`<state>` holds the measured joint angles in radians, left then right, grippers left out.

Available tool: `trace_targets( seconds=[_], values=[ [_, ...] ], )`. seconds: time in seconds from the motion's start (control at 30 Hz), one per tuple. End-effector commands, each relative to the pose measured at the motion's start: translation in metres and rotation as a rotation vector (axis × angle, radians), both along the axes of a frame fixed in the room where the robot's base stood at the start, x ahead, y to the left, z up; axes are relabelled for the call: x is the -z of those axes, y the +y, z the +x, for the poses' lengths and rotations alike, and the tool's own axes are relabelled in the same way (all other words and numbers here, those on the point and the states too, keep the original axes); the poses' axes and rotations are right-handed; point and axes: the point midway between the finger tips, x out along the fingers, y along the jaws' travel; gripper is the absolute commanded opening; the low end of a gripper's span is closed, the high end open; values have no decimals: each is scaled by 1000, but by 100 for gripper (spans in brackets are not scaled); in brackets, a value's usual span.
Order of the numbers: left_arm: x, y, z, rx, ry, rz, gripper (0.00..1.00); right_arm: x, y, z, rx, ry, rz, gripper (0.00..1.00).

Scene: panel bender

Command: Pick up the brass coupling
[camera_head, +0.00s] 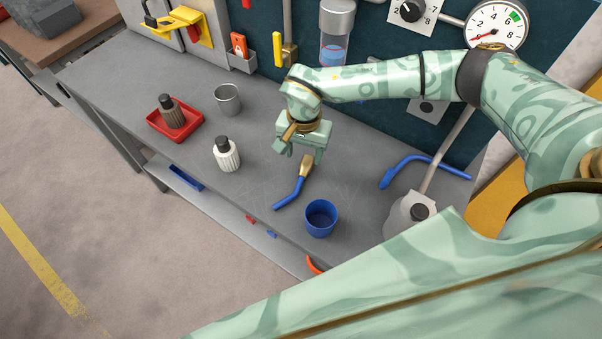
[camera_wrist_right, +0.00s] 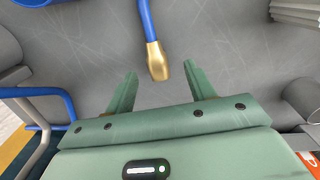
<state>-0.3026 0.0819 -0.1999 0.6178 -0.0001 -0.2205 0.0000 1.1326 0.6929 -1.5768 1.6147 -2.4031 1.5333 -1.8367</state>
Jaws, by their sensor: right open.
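The brass coupling (camera_head: 306,165) is the gold-coloured end piece on a short blue hose (camera_head: 289,194) lying on the grey bench. In the right wrist view the coupling (camera_wrist_right: 157,61) lies just beyond the fingertips, roughly in line with the gap between them. My right gripper (camera_head: 299,156) is open and empty, just above and beside the coupling in the head view. My left gripper is not in view.
A blue cup (camera_head: 321,218) stands near the bench's front edge. A white bottle (camera_head: 227,155), a metal cup (camera_head: 228,99) and a red tray (camera_head: 190,133) with a dark bottle (camera_head: 171,112) stand left. A grey container (camera_head: 398,217) and blue-handled lever (camera_head: 410,160) are right.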

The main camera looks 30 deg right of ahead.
Motion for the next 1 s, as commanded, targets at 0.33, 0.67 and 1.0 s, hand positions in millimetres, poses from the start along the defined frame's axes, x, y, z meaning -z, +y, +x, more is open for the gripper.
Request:
trace_targets(
  seconds=[0.33, 0.67, 1.0],
  values=[
    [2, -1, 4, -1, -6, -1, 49, 49, 1, -8, 1, 3, 0, 55],
    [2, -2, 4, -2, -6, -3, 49, 53, 1, -8, 0, 1, -1, 41],
    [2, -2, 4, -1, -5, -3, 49, 52, 1, -8, 0, 0, 0, 9]
  ],
)
